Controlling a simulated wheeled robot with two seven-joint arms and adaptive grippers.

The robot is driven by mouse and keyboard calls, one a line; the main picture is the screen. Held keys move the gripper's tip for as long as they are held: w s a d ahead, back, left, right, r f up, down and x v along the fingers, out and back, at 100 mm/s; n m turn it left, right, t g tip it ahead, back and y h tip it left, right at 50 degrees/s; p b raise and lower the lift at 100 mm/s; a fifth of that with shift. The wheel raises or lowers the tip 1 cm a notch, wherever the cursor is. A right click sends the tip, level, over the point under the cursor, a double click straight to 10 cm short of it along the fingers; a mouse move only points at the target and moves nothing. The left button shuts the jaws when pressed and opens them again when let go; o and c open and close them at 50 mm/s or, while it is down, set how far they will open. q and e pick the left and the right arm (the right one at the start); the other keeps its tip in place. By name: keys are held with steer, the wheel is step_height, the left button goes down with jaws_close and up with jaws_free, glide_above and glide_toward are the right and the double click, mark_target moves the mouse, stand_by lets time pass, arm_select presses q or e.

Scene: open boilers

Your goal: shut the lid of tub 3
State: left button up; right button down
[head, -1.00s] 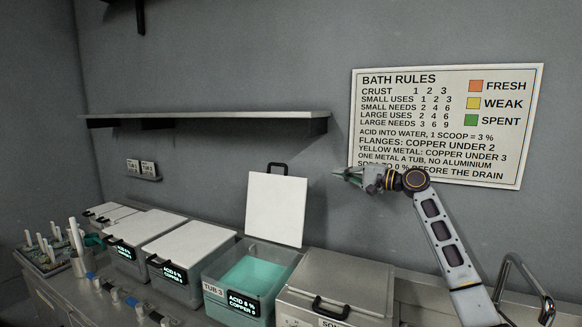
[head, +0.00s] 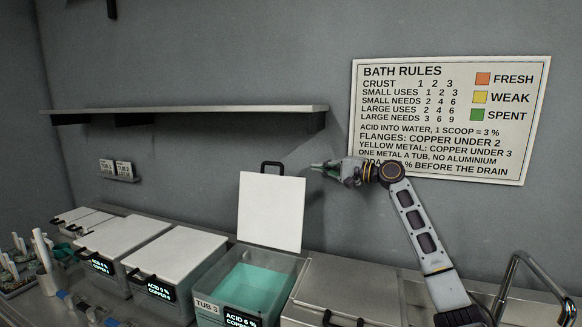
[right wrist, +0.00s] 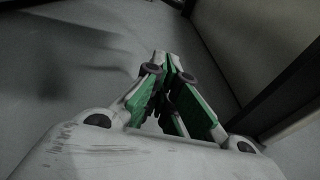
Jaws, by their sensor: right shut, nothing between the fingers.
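Tub 3 (head: 208,306) is a grey see-through box with teal liquid (head: 255,285) in it. Its white lid (head: 271,212) stands open and upright at the tub's back edge, with a black handle (head: 272,167) on top. My right gripper (head: 318,166) is shut and empty. In the head view it is just right of the lid's handle and at about its height, with a small gap between them; how far off in depth I cannot tell. In the right wrist view its green-padded fingers (right wrist: 172,88) show close together before a grey surface. My left gripper is not in view.
A closed tub (head: 178,262) with a white lid stands left of tub 3, and a metal-lidded box (head: 350,287) stands to the right. A wall shelf (head: 190,109) hangs above. A tap (head: 535,262) rises at the right. A rules sign (head: 450,118) is behind my arm.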

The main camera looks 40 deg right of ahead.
steer(key=shift+p+x, duration=1.35)
steer(key=shift+x, duration=3.05)
steer(key=shift+w+a, duration=0.25)
steer(key=shift+w, duration=0.25)
steer(key=shift+a, duration=0.1)
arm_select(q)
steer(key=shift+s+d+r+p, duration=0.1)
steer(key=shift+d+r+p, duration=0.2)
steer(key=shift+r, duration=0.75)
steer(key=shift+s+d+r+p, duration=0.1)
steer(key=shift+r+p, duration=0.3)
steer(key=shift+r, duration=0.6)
arm_select(e)
steer(key=shift+s+a, duration=0.55)
steer(key=shift+a, duration=0.2)
steer(key=shift+s+a, duration=0.6)
steer(key=shift+a, duration=0.15)
steer(key=shift+a, duration=0.15)
